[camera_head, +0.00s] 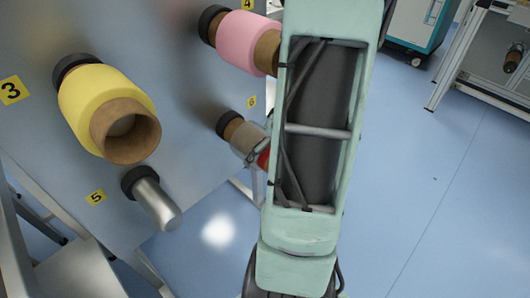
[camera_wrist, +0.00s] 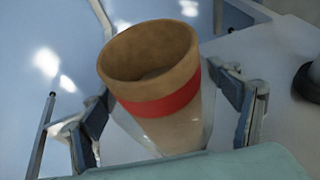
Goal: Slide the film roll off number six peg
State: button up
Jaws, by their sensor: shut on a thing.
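The film roll (camera_head: 246,140) has a brown core, clear film and a red band. In the head view it sits at the number six peg, its rear end by the peg's dark collar (camera_head: 227,123); its front is partly hidden by my arm. In the wrist view the roll (camera_wrist: 165,95) stands between the two fingers of my gripper (camera_wrist: 166,108), tilted, its hollow core end and red band facing the camera. My gripper is shut on the roll. The number six label (camera_head: 252,102) is above it on the panel. The peg's shaft is hidden.
A yellow roll (camera_head: 95,100) on peg three and a pink roll (camera_head: 238,38) on peg four stick out from the panel (camera_head: 165,90). Bare metal peg five (camera_head: 155,202) is lower left. Blue floor (camera_head: 430,190) to the right is clear.

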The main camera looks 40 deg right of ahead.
jog(key=c, duration=1)
jog(key=shift+c, duration=0.8)
jog(key=shift+r, duration=0.3)
jog(key=shift+s+d+b, duration=0.2)
jog(key=shift+s+b, duration=1.2)
jog(key=shift+s, duration=1.25)
jog(key=shift+s+d+b, duration=0.2)
jog(key=shift+s+b, duration=0.85)
jog(key=shift+s, duration=1.45)
